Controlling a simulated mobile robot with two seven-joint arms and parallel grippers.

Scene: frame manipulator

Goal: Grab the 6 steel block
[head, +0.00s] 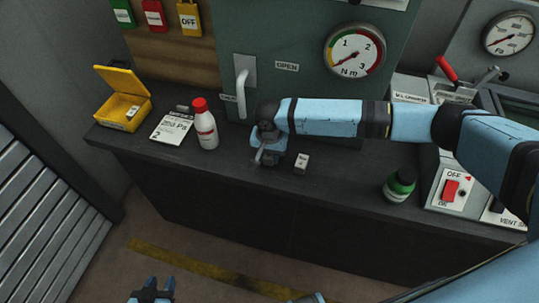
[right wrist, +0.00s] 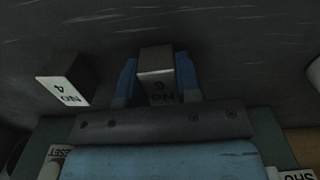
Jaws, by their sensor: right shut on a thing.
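My right gripper (head: 262,160) reaches in from the right and is low over the dark bench top. In the right wrist view its blue fingers (right wrist: 160,82) are shut on a steel block marked No 6 (right wrist: 156,72). In the head view the gripper hides this block. A second steel block (head: 302,163) stands on the bench just right of the gripper; the right wrist view shows a block marked No 4 (right wrist: 65,82). My left gripper (head: 157,288) is at the bottom edge, away from the bench, its fingers apart and empty.
An open yellow box (head: 112,106) with a small block inside stands at the bench's left end. A white card (head: 171,129) and a red-capped white bottle (head: 206,131) are beside it.

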